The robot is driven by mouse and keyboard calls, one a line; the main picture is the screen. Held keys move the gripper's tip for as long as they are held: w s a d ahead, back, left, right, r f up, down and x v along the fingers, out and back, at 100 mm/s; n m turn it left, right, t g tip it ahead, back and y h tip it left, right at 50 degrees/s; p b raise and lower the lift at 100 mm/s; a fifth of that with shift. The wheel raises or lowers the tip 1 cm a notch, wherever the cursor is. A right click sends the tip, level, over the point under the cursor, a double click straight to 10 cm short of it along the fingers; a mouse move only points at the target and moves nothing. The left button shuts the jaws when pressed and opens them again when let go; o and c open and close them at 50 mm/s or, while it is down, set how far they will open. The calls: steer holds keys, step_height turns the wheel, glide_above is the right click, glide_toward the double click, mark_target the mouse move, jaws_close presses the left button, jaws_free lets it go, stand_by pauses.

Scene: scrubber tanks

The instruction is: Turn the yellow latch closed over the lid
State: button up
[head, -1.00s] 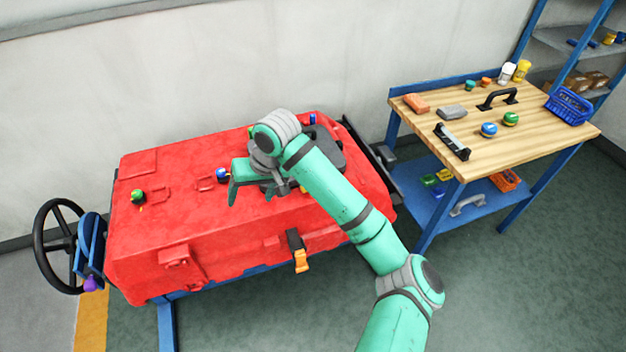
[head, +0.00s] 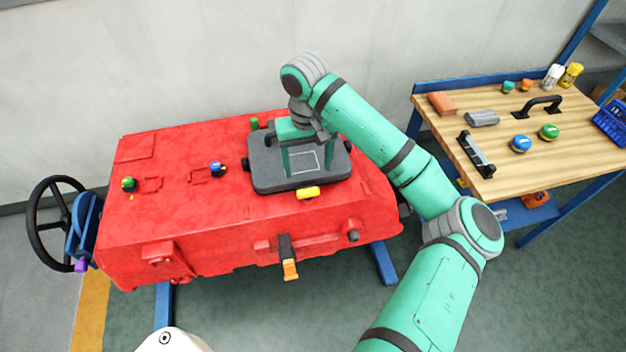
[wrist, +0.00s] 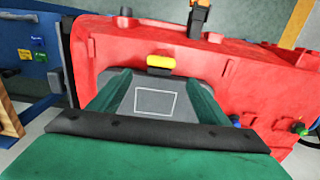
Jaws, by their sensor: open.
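The grey square lid (head: 265,172) lies on top of the red tank (head: 180,225), towards its right end. The yellow latch (head: 308,193) is at the lid's front edge, its bar running along that edge. It also shows in the wrist view (wrist: 161,62), just beyond the lid (wrist: 120,85). My gripper (head: 304,170) is above the lid, pointing down, behind the latch. Its green fingers are wide apart with nothing between them, and they do not touch the latch. My gripper and arm hide the lid's back part.
An orange-tipped black clasp (head: 290,268) hangs on the tank's front. Small blue (head: 217,168) and green (head: 129,184) knobs stand on the tank's left half. A black handwheel (head: 45,225) is at the far left. A wooden workbench (head: 555,145) with loose parts stands at right.

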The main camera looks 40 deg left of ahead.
mark_target(308, 190)
steer(key=f, duration=0.8)
steer(key=shift+s+d+f, duration=0.15)
steer(key=shift+s+d, duration=0.05)
steer(key=shift+s, duration=0.1)
steer(key=shift+a+f, duration=0.1)
steer(key=shift+f, duration=0.6)
steer(key=shift+w, duration=0.1)
steer(key=shift+c, duration=0.3)
steer(key=c, duration=1)
